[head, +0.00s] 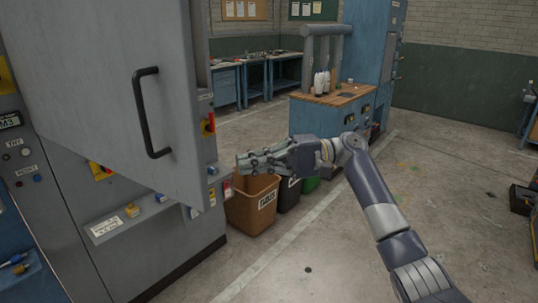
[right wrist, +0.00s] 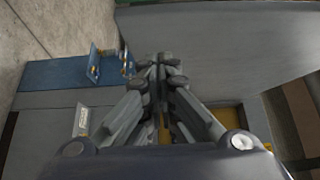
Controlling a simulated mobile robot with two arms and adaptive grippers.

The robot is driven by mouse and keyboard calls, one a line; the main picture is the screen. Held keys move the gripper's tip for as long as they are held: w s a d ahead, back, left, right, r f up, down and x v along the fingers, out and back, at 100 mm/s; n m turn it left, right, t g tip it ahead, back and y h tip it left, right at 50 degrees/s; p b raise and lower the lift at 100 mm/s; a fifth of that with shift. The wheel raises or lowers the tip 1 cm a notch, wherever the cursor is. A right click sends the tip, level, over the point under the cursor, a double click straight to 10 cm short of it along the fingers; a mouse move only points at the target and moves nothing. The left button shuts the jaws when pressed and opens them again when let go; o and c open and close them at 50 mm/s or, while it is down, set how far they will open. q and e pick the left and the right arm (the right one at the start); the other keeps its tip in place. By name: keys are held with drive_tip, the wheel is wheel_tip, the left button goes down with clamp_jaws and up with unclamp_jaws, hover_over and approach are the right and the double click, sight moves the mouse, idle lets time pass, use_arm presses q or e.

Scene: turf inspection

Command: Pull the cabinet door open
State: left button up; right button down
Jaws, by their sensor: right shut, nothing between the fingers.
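The grey cabinet door (head: 95,85) fills the left of the head view, with a black bar handle (head: 148,112) on its face. The door stands at an angle to the cabinet front (head: 185,250), so it looks partly open. My right gripper (head: 240,163) is shut and empty, to the right of the door's free edge and lower than most of the handle. It points left and appears apart from the handle. In the right wrist view, the shut fingers (right wrist: 158,65) sit in front of a large grey panel (right wrist: 225,45), probably the door. My left gripper is not in view.
A brown bin (head: 252,205) stands below my right gripper, with darker bins beside it. A blue workbench (head: 330,115) with a wooden top holds white bottles. A red and yellow switch (head: 208,124) is beside the door edge. The floor at right is mostly clear.

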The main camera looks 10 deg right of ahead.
drive_tip(key=s+a+p, duration=0.2)
drive_tip(key=s+a, duration=0.1)
drive_tip(key=a, duration=0.2)
drive_tip(key=shift+a, duration=0.35)
